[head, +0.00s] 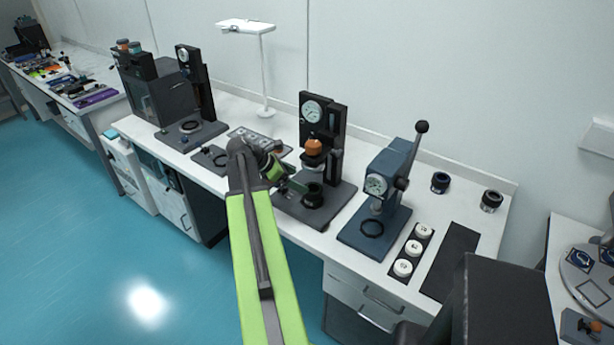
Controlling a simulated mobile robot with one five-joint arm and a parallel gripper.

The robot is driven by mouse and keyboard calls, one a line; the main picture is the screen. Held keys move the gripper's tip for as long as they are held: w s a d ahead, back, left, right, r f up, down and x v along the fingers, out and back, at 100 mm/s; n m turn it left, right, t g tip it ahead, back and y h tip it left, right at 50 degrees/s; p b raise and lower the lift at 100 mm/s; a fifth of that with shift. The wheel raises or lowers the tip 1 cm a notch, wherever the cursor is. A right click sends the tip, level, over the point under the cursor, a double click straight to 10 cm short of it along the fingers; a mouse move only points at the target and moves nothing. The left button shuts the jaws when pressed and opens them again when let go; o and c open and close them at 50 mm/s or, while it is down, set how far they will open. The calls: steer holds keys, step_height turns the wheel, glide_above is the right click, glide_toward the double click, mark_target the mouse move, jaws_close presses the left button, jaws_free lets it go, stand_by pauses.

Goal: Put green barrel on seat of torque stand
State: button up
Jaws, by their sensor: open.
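My gripper (288,183) is at the end of my light green arm, open, in front of a black stand (338,140) with a dial and an orange knob. A small dark green piece (298,186) shows beside the fingers; it may be the green barrel, but it is too small to tell. A dark round holder (313,195) stands on that stand's base, just right of the gripper. I cannot tell for sure which stand is the torque stand. My wrist hides part of the bench behind it.
A blue lever press (388,180) with a dial and ring stands to the right. A tray of white round pieces (399,282) and a black mat (450,261) lie beyond it. Another black stand (198,88) is at the left. A white lamp (264,65) stands behind.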

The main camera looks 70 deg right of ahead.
steer(key=v, duration=0.2)
steer(key=shift+w+a+r+p, duration=0.15)
steer(key=shift+a+r+p, duration=0.05)
steer(key=shift+p, duration=0.2)
steer(key=w+a+f+m+t+y, duration=0.1)
steer(key=w+a+f+m+t, duration=0.1)
steer(key=w+a, duration=0.9)
steer(key=w+a+f+m+t+y, duration=0.1)
steer(key=w+a+f+m+t, duration=0.15)
steer(key=w+a, duration=0.9)
steer(key=w+a+f+m+t+y, duration=0.1)
steer(key=a+m+y, duration=0.1)
steer(key=a, duration=1.7)
steer(key=w+a+f+m+t+y, duration=0.1)
steer(key=a+m+y, duration=0.1)
steer(key=a, duration=1.7)
steer(key=shift+w+a+f, duration=0.2)
steer(key=shift+w+a, duration=0.1)
steer(key=shift+w, duration=0.1)
steer(key=shift+m, duration=0.25)
